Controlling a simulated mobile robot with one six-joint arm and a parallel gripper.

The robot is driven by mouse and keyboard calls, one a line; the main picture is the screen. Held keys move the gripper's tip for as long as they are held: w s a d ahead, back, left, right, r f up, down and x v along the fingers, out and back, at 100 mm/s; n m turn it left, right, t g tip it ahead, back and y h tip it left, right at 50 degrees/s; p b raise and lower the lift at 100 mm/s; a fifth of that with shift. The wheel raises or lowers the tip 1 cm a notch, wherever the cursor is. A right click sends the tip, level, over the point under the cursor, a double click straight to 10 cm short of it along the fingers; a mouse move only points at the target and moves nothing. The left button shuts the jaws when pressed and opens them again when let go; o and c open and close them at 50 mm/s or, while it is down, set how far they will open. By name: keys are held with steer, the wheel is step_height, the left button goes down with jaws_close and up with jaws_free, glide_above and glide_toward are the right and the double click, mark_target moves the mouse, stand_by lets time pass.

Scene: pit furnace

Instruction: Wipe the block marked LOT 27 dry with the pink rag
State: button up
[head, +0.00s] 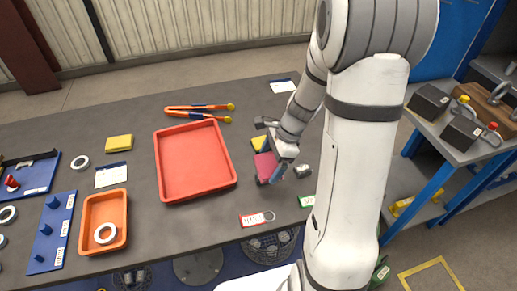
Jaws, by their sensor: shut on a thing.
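The pink rag (265,164) is in my gripper (274,174), low over the grey table to the right of the red tray. My gripper is shut on the rag, and the arm partly covers this spot. A small dark shape shows just under the rag; I cannot tell whether it is a block or a finger. A yellow piece (260,143) shows just behind the rag, partly hidden. A small grey metal piece (302,171) lies to the right of the gripper. I can read no LOT 27 mark anywhere, so I cannot tell which thing is that block.
An empty red tray (197,198) lies left of the gripper, with orange tongs (199,108) behind it. A red tag (251,221) lies at the front edge. An orange tray (83,233) and a yellow sponge (119,142) are farther left. Dark blocks (429,103) stand on the right shelf.

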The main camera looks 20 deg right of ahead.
steer(key=shift+r+p, duration=1.35)
steer(key=shift+r, duration=0.5)
